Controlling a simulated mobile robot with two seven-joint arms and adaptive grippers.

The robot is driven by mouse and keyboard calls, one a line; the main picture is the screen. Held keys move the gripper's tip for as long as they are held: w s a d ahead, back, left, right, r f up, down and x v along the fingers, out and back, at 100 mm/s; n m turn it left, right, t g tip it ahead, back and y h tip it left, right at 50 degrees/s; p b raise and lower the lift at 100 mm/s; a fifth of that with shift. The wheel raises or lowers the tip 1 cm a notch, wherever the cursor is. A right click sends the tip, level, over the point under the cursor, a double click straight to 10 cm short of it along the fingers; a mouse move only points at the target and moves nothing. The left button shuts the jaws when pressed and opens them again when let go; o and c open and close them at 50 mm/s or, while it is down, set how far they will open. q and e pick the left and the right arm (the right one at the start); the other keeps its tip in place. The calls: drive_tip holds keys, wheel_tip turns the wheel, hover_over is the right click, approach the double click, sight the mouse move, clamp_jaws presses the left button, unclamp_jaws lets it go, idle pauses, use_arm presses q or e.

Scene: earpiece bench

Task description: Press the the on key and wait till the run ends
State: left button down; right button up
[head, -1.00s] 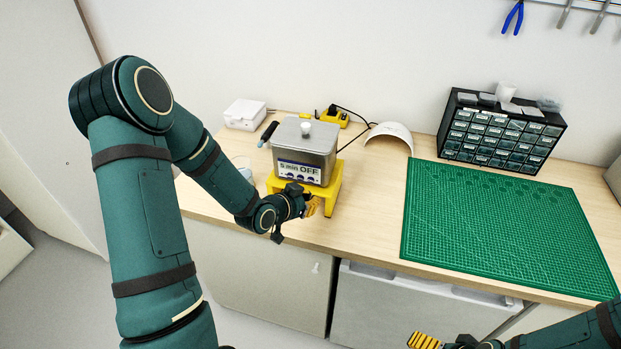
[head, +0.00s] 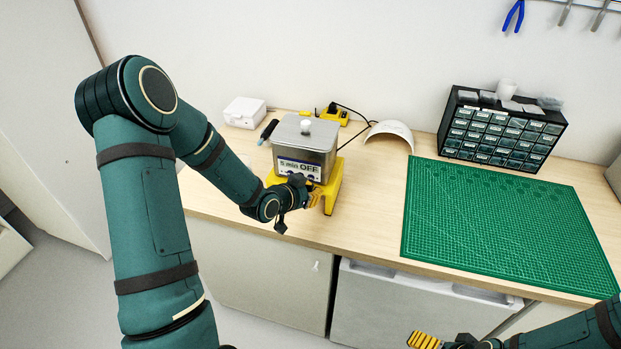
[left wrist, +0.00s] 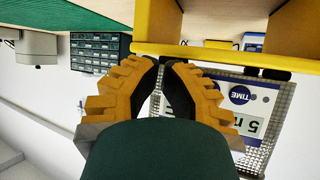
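The metal tank unit (head: 318,137) stands on a yellow stand (head: 334,188), with a lid and white knob on top. Its front panel (head: 299,168) reads "5 min OFF". In the left wrist view, upside down, the panel (left wrist: 259,108) shows a round blue TIME key (left wrist: 240,94); the on key cannot be made out. My left gripper (head: 315,198) is at the panel's lower edge, hiding the keys in the head view. Its ridged yellow fingers (left wrist: 161,68) are together with nothing between them; contact with a key cannot be told. My right gripper (head: 424,340) is low, partly cut off.
A green cutting mat (head: 505,230) lies to the right, before a black drawer cabinet (head: 500,133). A white box (head: 245,112), a yellow plug block (head: 335,115) with a cable and a white curved shell (head: 391,134) are behind. The bench front between stand and mat is clear.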

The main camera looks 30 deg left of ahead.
use_arm(q)
drive_tip(key=shift+w, duration=0.2)
idle(0.7)
drive_tip(key=shift+w+a, duration=0.1)
drive_tip(key=shift+w, duration=0.1)
drive_tip(key=shift+w+a+b, duration=0.1)
drive_tip(key=shift+w+b, duration=0.25)
drive_tip(key=shift+b, duration=0.1)
idle(0.7)
drive_tip(key=shift+s, duration=0.1)
drive_tip(key=shift+s+d+b, duration=0.2)
drive_tip(key=shift+s+b, duration=0.1)
drive_tip(key=shift+s, duration=0.35)
drive_tip(key=shift+s, duration=0.1)
drive_tip(key=shift+s+d+b, duration=0.2)
drive_tip(key=shift+s, duration=0.6)
drive_tip(key=shift+s+d+b, duration=0.15)
drive_tip(key=shift+s+b, duration=0.1)
drive_tip(key=shift+s, duration=0.5)
drive_tip(key=shift+s+d+b, duration=0.2)
drive_tip(key=shift+s, duration=0.6)
